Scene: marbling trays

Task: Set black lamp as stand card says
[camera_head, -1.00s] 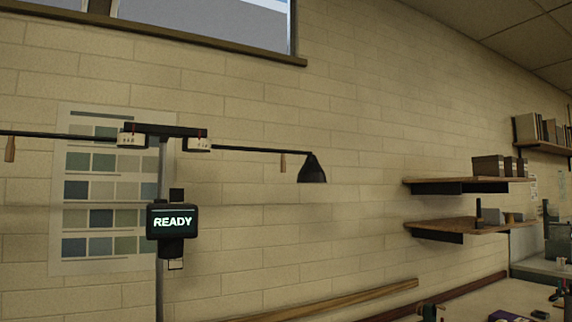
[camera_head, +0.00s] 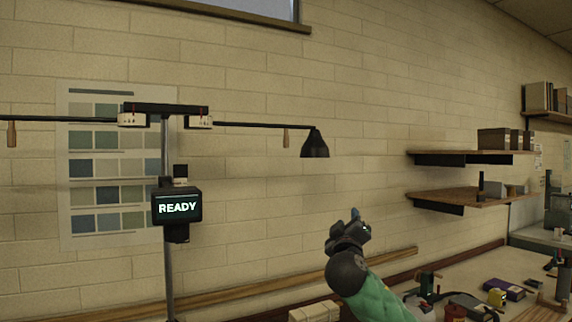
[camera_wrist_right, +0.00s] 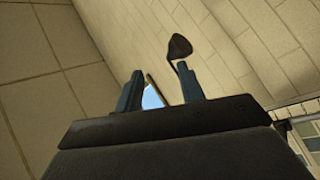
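The black lamp (camera_head: 314,144) hangs shade-down at the right end of a thin dark arm (camera_head: 262,125) on an upright stand (camera_head: 167,262). A wooden handle (camera_head: 286,137) hangs from that arm. A small white card (camera_head: 199,121) with marks too small to read sits at the arm's inner end. My right gripper (camera_head: 358,215) is raised below and right of the lamp, apart from it. In the right wrist view the lamp (camera_wrist_right: 180,46) shows beyond the fingertips, and the gripper (camera_wrist_right: 159,82) is open and empty. My left gripper is not in view.
A dark box reading READY (camera_head: 177,207) is fixed on the stand. A second arm (camera_head: 55,118) with a wooden handle (camera_head: 12,133) reaches left. Shelves (camera_head: 470,197) and a cluttered bench (camera_head: 480,283) are at right. The space between lamp and gripper is clear.

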